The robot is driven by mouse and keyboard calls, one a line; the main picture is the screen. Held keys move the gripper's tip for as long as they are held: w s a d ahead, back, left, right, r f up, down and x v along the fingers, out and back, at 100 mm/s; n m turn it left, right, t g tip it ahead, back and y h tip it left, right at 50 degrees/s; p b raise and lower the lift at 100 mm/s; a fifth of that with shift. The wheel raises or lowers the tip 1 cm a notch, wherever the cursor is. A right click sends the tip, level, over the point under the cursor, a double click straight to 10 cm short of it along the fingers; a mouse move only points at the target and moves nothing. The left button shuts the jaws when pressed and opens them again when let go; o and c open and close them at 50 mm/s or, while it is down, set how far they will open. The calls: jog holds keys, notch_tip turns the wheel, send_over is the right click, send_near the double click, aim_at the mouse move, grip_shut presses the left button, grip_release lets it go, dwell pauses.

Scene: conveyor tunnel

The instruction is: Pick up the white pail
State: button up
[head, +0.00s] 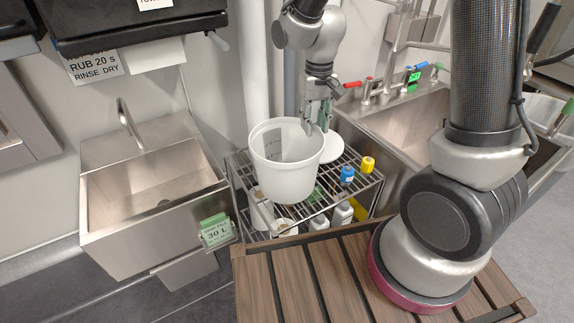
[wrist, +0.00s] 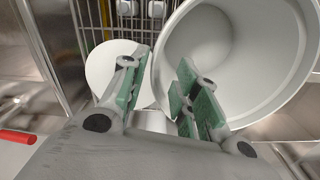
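The white pail (head: 285,170) stands upright and open-topped on a wire rack. My gripper (head: 317,124) is above the right back part of its rim, fingers pointing down. In the wrist view the pail (wrist: 235,50) fills the upper right, and its interior looks empty. My gripper (wrist: 160,70) is open there, with green-padded fingers apart. The right finger overlaps the pail's opening and the left finger is on the outer side, with the rim showing between them. I cannot tell whether either finger touches the pail.
The wire rack (head: 357,186) also holds a white round disc (head: 331,148), a blue-capped bottle (head: 347,174) and a yellow-capped one (head: 367,164). Several bottles stand below. A slatted wooden surface (head: 290,285) is in front.

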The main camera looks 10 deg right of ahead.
aim_at(315, 133)
notch_tip(315, 133, down, 6)
jog(key=shift+s+d+r, duration=0.1)
jog(key=shift+c, duration=0.2)
